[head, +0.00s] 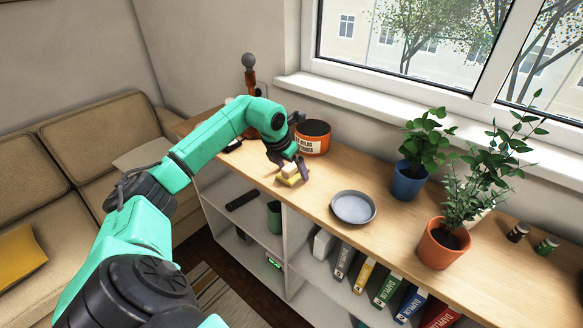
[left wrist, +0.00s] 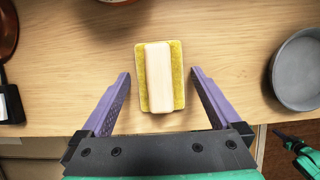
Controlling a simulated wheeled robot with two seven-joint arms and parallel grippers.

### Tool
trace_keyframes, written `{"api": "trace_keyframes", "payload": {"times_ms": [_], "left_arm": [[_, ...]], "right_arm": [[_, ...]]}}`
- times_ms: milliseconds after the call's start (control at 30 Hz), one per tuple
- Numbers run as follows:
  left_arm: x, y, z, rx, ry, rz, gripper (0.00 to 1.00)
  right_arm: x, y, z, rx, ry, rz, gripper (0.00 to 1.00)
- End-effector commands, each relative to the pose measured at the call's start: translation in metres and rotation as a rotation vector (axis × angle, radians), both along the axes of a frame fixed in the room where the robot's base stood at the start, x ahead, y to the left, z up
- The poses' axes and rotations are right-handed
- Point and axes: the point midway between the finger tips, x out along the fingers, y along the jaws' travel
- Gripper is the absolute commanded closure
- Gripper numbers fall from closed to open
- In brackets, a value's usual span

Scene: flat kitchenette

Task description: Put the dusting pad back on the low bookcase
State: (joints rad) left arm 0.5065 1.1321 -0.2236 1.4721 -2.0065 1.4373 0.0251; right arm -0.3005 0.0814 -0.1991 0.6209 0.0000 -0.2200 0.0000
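The dusting pad (head: 289,179) is a yellow pad with a pale wooden block on top. It appears to lie flat on the wooden top of the low bookcase (head: 322,178), near its front edge. It also shows in the left wrist view (left wrist: 177,90), between the two purple fingers. My left gripper (head: 289,166) is open over the pad, one finger on each side. A gap shows between each finger and the pad. The fingers partly hide the pad in the head view.
A grey dish (head: 353,207) stands right of the pad. An orange tin (head: 313,138) stands behind it. Potted plants in a blue pot (head: 409,181) and a terracotta pot (head: 442,246) stand farther right. Binders (head: 364,275) fill the shelf below. A sofa (head: 90,140) is at left.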

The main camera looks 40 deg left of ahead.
Motion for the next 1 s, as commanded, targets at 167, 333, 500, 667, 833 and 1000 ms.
{"api": "trace_keyframes", "payload": {"times_ms": [167, 333, 500, 667, 833, 1000], "left_arm": [[0.000, 0.000, 0.000, 0.000, 0.000, 0.000, 0.00], [-0.003, 0.001, 0.012, 0.001, -0.002, 0.000, 0.00], [-0.020, 0.001, 0.051, 0.005, -0.005, 0.001, 0.00], [-0.037, 0.000, 0.091, 0.003, -0.003, -0.001, 0.00], [-0.045, -0.001, 0.112, -0.001, 0.000, 0.000, 0.00], [-0.047, -0.001, 0.114, -0.001, 0.001, 0.000, 0.00]], "right_arm": [[-0.001, 0.000, 0.000, 0.000, 0.002, 0.000, 1.00], [-0.001, 0.000, 0.000, 0.000, 0.002, 0.000, 1.00], [-0.001, 0.000, -0.006, 0.000, 0.002, 0.000, 1.00], [-0.001, 0.000, -0.007, -0.001, 0.002, 0.001, 1.00], [-0.001, 0.000, -0.006, 0.000, 0.002, 0.001, 1.00], [-0.001, 0.001, -0.006, 0.001, 0.001, 0.001, 1.00]]}}
